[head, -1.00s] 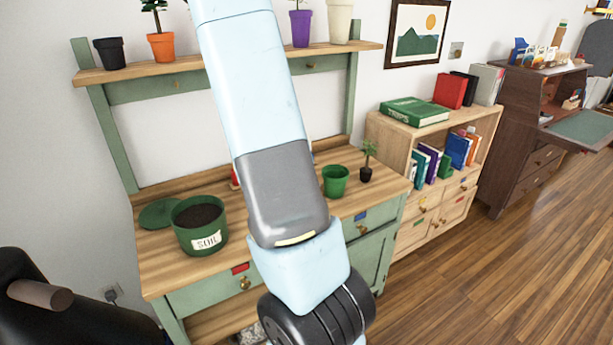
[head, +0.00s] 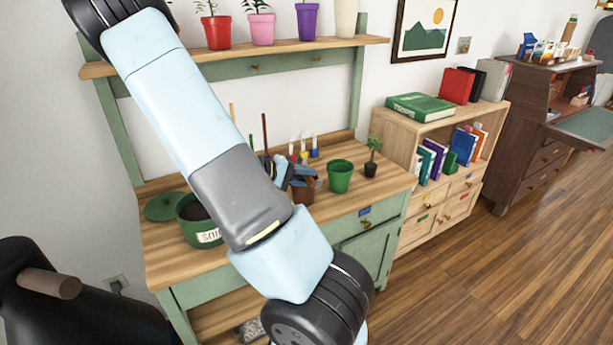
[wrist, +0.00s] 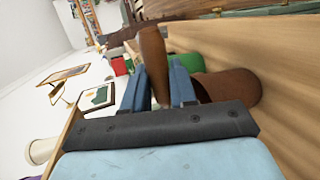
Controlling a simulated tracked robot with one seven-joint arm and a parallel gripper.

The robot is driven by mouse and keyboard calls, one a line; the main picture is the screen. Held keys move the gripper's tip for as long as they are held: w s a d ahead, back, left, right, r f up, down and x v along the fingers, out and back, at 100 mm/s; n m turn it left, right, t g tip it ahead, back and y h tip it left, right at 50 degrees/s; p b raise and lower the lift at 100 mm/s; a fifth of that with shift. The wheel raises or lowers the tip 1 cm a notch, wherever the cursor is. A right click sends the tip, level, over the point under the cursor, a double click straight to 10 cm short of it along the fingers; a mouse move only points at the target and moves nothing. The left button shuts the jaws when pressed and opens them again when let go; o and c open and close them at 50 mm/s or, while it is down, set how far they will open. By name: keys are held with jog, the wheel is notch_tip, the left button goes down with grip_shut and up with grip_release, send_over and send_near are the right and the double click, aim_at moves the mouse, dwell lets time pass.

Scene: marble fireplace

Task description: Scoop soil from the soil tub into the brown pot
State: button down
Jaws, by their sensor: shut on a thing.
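My gripper (wrist: 158,78) is shut on a brown handle (wrist: 151,48) in the wrist view; the tool's working end is not clear there. In the head view my gripper (head: 298,177) is over the brown pot (head: 304,193), close to its rim; I cannot tell if the tool is inside it. The brown pot also shows in the wrist view (wrist: 240,87), just right of the fingers. The green soil tub (head: 196,228), labelled SOIL, stands at the bench's left with dark soil (head: 195,211) in it. My arm hides its right side.
A green lid (head: 165,207) lies behind the tub. A green pot (head: 341,176) and a potted seedling (head: 372,158) stand right of the brown pot. Several upright tools and markers (head: 304,149) are behind. A shelf (head: 300,48) with potted plants overhangs the bench (head: 175,262).

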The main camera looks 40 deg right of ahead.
jog(key=shift+f+g+h, duration=0.15)
jog(key=shift+g+h, duration=0.15)
jog(key=shift+h, duration=0.2)
jog(key=shift+s+d+r+t+y, duration=0.15)
jog(key=shift+r+t+y, duration=0.1)
jog(key=shift+y, duration=0.5)
jog(key=shift+w+d+r+t+y, duration=0.1)
jog(key=shift+d+r+t+y, duration=0.15)
jog(key=shift+y, duration=0.45)
jog(key=shift+s+d+r+t+y, duration=0.1)
jog(key=shift+r+t+y, duration=0.15)
jog(key=shift+y, duration=0.5)
jog(key=y, duration=0.1)
jog(key=t+y, duration=0.1)
jog(key=r+y, duration=0.1)
jog(key=y, duration=0.1)
jog(key=shift+d+n, duration=0.35)
jog(key=shift+n, duration=0.05)
jog(key=shift+s+d+r+n+t+y, duration=0.15)
jog(key=shift+d+r+t+y, duration=0.25)
jog(key=shift+r+y, duration=0.5)
jog(key=shift+s+d+r+n+t+y, duration=0.15)
jog(key=shift+r+t+y, duration=0.45)
jog(key=shift+y, duration=0.35)
jog(key=shift+s+d+r+t+y, duration=0.1)
jog(key=shift+d+r+t+y, duration=0.25)
jog(key=shift+r+y, duration=0.55)
